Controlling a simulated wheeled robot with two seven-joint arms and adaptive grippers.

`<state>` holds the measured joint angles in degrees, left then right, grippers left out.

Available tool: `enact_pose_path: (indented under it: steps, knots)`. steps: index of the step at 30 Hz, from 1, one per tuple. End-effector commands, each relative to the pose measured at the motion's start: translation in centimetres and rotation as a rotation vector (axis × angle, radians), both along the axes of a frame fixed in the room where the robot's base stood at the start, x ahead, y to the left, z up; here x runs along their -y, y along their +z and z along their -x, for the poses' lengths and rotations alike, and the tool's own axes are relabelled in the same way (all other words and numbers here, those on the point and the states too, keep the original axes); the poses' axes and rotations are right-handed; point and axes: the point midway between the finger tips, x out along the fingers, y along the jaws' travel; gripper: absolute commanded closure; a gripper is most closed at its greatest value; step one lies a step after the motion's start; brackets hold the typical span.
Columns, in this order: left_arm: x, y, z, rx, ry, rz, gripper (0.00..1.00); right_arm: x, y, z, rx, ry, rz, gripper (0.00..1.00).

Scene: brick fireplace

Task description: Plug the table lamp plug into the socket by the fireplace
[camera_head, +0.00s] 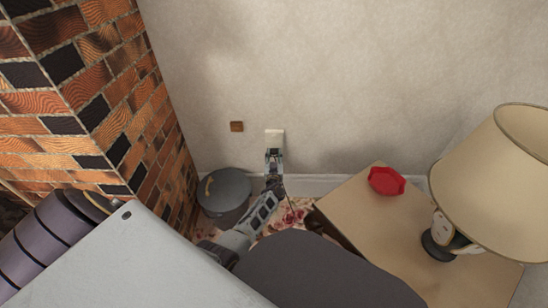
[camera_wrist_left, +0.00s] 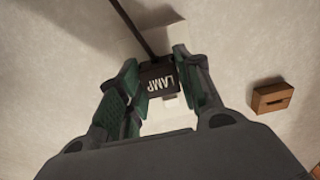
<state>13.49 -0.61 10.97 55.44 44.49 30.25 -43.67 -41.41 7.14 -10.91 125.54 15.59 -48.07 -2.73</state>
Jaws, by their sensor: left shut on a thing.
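The lamp plug (camera_wrist_left: 158,80) is a black block with white "LAMP" lettering, and its dark cord runs up and left in the left wrist view. My left gripper (camera_head: 274,158) is shut on the plug, with a green-padded finger on either side. It is right in front of the pale wall socket (camera_head: 275,134), which also shows partly behind the plug in the wrist view. The plug's front is hidden, so I cannot tell whether it touches or enters the socket. The table lamp (camera_head: 495,185), with a cream shade, stands on the wooden side table (camera_head: 385,225). My right gripper is out of view.
A small brown wooden block (camera_head: 237,126) is on the wall left of the socket, also in the wrist view (camera_wrist_left: 272,97). The brick fireplace (camera_head: 100,90) rises at the left. A grey round container (camera_head: 224,188) stands below. A red dish (camera_head: 386,181) sits on the side table.

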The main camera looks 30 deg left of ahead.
Motion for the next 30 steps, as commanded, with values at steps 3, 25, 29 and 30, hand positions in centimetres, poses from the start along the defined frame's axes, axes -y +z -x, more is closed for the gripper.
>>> enact_pose_path:
  steps: [3,25,29,30]
  knots:
    - [-0.1,0.0,-0.1,0.000,0.000,0.000,1.00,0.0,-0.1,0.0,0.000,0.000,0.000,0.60]
    - [-0.6,0.1,-0.9,0.001,0.000,-0.001,1.00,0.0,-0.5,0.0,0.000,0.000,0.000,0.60]
    - [-0.7,0.1,-1.1,0.002,0.000,-0.001,1.00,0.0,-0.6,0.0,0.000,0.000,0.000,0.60]
    - [-0.7,0.1,-1.1,0.002,0.000,-0.001,1.00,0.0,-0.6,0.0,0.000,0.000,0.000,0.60]
